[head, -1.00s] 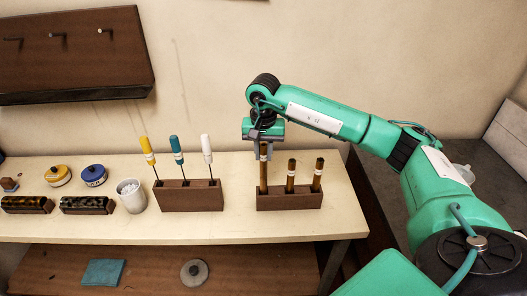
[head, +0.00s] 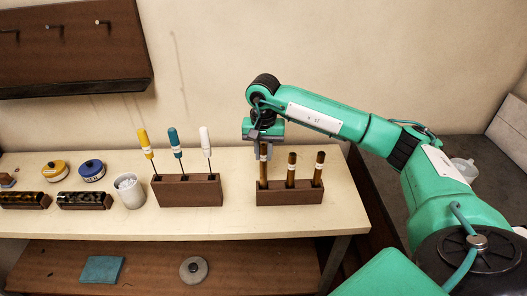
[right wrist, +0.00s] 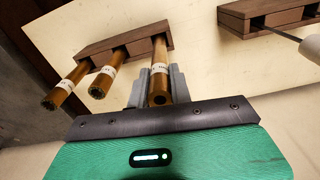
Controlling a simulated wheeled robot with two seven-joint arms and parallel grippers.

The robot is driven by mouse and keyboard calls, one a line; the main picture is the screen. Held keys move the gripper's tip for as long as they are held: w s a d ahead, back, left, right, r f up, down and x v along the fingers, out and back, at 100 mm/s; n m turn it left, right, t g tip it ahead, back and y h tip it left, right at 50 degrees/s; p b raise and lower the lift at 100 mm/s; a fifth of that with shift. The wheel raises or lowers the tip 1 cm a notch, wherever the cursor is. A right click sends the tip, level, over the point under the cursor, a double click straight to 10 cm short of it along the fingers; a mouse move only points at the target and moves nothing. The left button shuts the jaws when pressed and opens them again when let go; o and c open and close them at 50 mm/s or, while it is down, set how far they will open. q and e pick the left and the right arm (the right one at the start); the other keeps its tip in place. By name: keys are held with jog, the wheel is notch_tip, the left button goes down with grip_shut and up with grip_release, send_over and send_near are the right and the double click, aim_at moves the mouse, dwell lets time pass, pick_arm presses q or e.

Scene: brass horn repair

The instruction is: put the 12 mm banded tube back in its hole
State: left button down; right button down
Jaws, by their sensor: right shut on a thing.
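My right gripper (head: 263,136) is shut on a brown-gold tube (head: 264,172) with a white band. The gripper grips it near the upper end, as the right wrist view (right wrist: 155,86) also shows. The tube is upright at the left end of the dark brown block (head: 290,197), with its lower end at the left hole and seemingly inside it. How deep it sits is hidden. Two similar banded tubes (head: 291,171) (head: 318,169) stand in the other holes, their tops lower than the held tube's. The band markings are too small to read. My left gripper is out of view.
Left of the block stands another brown block (head: 187,192) with yellow, teal and white-handled tools. The bench between the two blocks is clear.

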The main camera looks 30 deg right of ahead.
jog(key=shift+f+b, duration=1.55)
jog(key=shift+f, duration=0.35)
jog(key=c, duration=1.2)
grip_release()
notch_tip(320, 180, up, 14)
jog(key=b, duration=0.2)
send_over(264, 161)
jog(key=w, duration=0.1)
jog(key=shift+d, duration=0.3)
jog(key=shift+a+f, duration=0.1)
